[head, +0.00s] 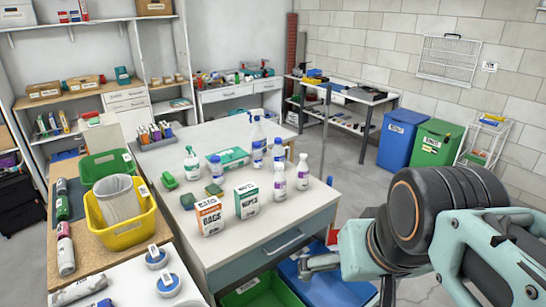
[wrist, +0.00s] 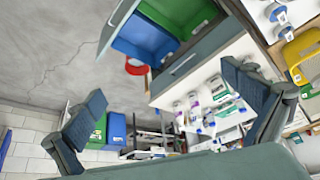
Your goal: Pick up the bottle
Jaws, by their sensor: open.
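Several bottles stand upright on the white worktop in the head view. They include a green-topped spray bottle (head: 191,164), a blue-labelled spray bottle (head: 258,143), a white bottle with a purple label (head: 302,173) and another white bottle (head: 280,186). I cannot tell which one the task names. The wrist view shows white bottles (wrist: 195,106) on the worktop, small and beyond the fingers. My gripper (wrist: 162,83) is open with nothing between its fingers. In the head view my arm is at the lower right, in front of the worktop and apart from the bottles.
The white worktop (head: 160,172) also holds a bags box (head: 209,216), a wipes box (head: 246,200) and green sponges. A blue bin (head: 330,285) and a green bin (head: 258,292) are low at its front. A yellow basket (head: 133,231) stands left.

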